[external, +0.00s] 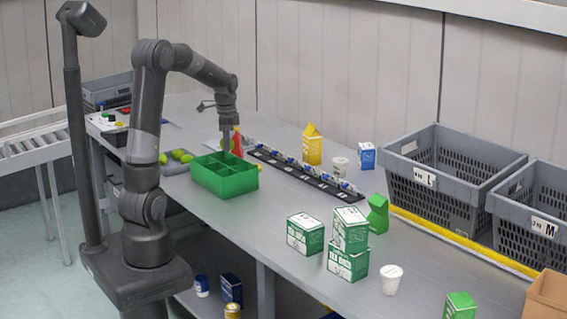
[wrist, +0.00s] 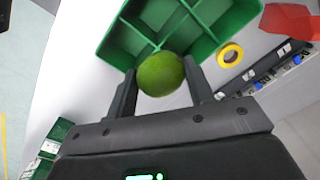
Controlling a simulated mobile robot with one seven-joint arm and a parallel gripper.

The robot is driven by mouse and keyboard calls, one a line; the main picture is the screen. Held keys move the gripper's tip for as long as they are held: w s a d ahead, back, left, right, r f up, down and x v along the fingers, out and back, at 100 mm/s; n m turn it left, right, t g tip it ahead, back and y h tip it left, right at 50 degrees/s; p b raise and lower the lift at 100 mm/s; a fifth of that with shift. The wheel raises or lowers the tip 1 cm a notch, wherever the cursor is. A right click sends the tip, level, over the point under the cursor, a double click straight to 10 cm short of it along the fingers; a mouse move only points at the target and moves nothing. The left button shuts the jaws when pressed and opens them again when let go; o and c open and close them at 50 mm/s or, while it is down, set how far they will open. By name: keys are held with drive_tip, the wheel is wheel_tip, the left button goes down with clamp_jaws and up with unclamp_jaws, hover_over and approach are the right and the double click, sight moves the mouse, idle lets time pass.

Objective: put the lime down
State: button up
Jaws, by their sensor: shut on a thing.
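The lime (wrist: 161,75) is a round green fruit held between the two fingers of my gripper (wrist: 160,88) in the wrist view. My gripper (external: 226,140) also shows in the external view, pointing down above the far side of the green divided box (external: 225,187). In the wrist view the box (wrist: 113,45) lies just beyond the lime, with its open compartments partly covered by the lime. I cannot tell the exact height of the lime over the box.
Several limes lie in a grey tray (external: 174,169) left of the box. A yellow ring (wrist: 230,55) and a red object (wrist: 285,20) lie beside the box. A dark rail (external: 300,172) runs behind. Green-white cartons (external: 305,234) stand at the front right.

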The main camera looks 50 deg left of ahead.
drive_tip(key=a+f, duration=0.2)
drive_tip(key=a, duration=0.1)
drive_tip(key=shift+w+a, duration=0.15)
drive_tip(key=shift+f, duration=1.95)
drive_tip(key=shift+f, duration=0.1)
drive_tip(key=o, duration=1)
drive_tip(key=shift+c, duration=0.2)
drive_tip(key=r, duration=1.2)
drive_tip(key=shift+d+r, duration=0.15)
drive_tip(key=shift+d, duration=0.15)
